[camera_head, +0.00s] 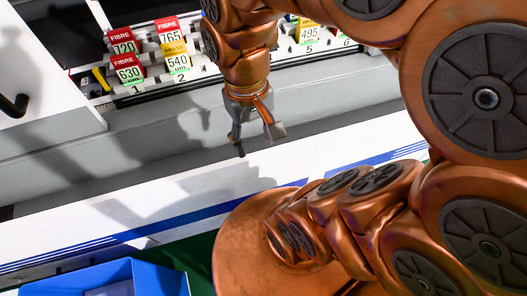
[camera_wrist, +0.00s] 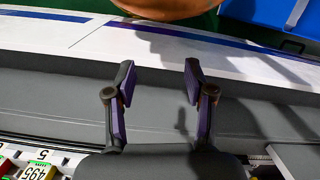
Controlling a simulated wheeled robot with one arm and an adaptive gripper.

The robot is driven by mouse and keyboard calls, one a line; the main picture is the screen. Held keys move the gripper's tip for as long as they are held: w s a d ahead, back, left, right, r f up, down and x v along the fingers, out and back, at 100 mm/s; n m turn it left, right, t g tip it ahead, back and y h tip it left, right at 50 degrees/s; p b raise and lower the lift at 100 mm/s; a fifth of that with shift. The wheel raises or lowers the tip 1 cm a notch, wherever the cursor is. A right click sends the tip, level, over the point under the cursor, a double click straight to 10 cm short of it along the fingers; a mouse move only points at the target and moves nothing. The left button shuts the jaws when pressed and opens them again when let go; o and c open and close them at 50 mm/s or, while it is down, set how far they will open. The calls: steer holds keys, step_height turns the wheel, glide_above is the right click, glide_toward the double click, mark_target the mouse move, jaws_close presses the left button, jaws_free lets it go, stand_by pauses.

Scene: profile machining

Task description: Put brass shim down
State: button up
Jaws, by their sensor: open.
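A block with a yellow upper label that seems to read BRASS, and 540 below, (camera_head: 176,57) stands at slot 2 of the white rack in the head view. My gripper (camera_head: 258,140) hangs to the right of it and lower in the picture, apart from the rack, over the grey and white machine edge. In the wrist view my gripper (camera_wrist: 159,80) has its two fingers spread with nothing between them. No separate brass shim shows in the fingers or below them.
Red-labelled FIBRE blocks (camera_head: 128,74) stand beside the 540 block; a 495 block (camera_head: 309,33) stands at slot 5. A blue bin (camera_head: 150,275) is at lower left. The grey ledge (camera_wrist: 250,122) below my gripper is bare.

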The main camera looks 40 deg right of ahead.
steer(key=shift+s+a+f+n, duration=0.1)
steer(key=shift+s+f+n, duration=0.35)
steer(key=shift+s, duration=0.4)
steer(key=shift+s+f+n, duration=0.35)
steer(key=shift+s+f, duration=0.2)
steer(key=shift+s, duration=0.25)
stand_by(0.8)
